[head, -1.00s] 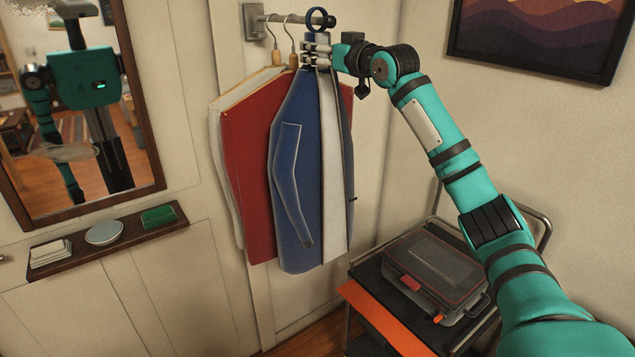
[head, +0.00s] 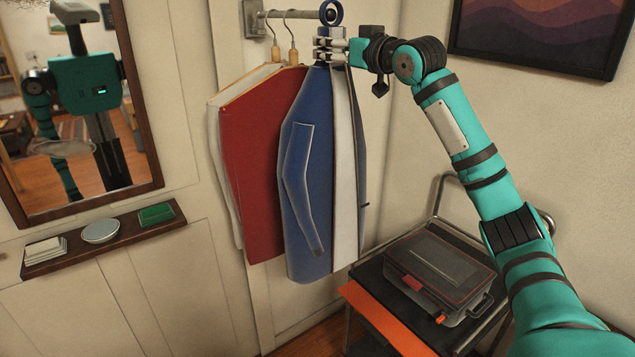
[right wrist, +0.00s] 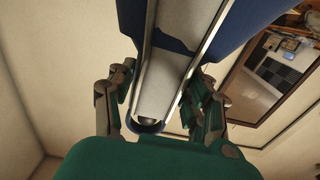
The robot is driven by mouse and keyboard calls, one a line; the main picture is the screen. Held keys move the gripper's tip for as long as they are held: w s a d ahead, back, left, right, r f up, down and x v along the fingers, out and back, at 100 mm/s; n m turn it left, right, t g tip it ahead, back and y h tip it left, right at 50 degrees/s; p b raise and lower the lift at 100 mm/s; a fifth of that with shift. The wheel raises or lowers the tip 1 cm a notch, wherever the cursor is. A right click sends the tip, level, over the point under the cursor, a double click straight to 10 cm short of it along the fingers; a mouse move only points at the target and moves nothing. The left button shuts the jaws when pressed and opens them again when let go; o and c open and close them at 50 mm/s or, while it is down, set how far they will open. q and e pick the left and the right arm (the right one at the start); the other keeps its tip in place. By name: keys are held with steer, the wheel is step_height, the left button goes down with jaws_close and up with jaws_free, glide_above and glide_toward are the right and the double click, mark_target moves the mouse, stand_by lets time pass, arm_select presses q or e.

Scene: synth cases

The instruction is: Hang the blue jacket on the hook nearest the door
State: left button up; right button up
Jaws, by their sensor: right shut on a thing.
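The blue jacket (head: 307,190), with a pale stripe down one edge, hangs from my right gripper (head: 331,46), which is shut on its top. A blue loop (head: 331,2) stands above the fingers at the free end of the short metal rail (head: 290,14). The rail's dark end knob shows inside the loop; I cannot tell whether the loop is around it or in front of it. The right wrist view shows the jacket's pale stripe (right wrist: 170,85) between the fingers. No separate hook can be made out. My left gripper is not in view.
A red garment (head: 255,165) and a cream one (head: 223,150) hang on the rail left of the jacket. A cart with a grey case (head: 440,270) stands below right. A mirror (head: 150,150) and small shelf (head: 120,234) are at left. A framed picture (head: 540,35) hangs at right.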

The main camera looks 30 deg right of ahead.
steer(key=s+b, duration=0.2)
steer(key=s, duration=0.4)
steer(key=shift+d+b, duration=0.25)
steer(key=shift+b, duration=0.15)
stand_by(0.4)
steer(key=shift+a, duration=0.1)
stand_by(1.1)
